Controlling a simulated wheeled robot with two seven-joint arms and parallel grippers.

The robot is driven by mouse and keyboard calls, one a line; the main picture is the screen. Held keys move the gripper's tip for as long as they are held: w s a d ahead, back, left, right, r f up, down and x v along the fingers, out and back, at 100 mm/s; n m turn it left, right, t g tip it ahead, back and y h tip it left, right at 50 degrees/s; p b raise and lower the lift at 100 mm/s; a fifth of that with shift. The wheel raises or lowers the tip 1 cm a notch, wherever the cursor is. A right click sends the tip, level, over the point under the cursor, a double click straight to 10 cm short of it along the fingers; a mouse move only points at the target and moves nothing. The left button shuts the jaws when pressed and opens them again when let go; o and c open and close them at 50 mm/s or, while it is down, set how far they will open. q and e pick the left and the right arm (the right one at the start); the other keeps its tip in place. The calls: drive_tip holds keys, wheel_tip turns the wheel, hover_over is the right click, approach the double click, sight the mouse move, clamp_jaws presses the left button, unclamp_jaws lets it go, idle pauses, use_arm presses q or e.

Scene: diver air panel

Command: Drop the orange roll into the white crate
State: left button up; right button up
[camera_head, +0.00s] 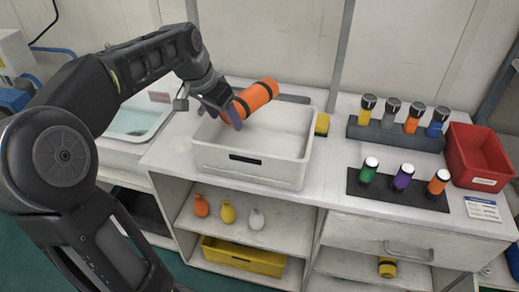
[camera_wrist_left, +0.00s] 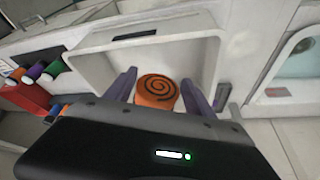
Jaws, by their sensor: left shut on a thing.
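The orange roll (camera_head: 256,97) has dark bands and is held by my left gripper (camera_head: 229,113), whose purple fingers are shut on it. In the head view the roll is tilted and appears above the back left part of the white crate (camera_head: 250,171). In the left wrist view the roll's end (camera_wrist_left: 157,91) shows a dark spiral between the two purple fingers (camera_wrist_left: 157,88), with the white crate (camera_wrist_left: 85,75) around and beyond it. The crate's visible inside looks empty. The gripper hides part of the roll. My right gripper is not in view.
A sink (camera_head: 135,122) is left of the crate. A yellow block (camera_head: 322,124) stands just right of it. Farther right are a dark rack (camera_head: 395,136) of bottles, a dark mat (camera_head: 400,191) with three bottles, and a red bin (camera_head: 478,157). A wall rises behind.

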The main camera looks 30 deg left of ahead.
use_arm(q)
drive_tip(key=shift+f+b, duration=0.4)
drive_tip(key=shift+f, duration=0.45)
drive_tip(key=o, duration=1.8)
drive_tip(key=v, duration=0.8)
drive_tip(key=shift+f, duration=0.1)
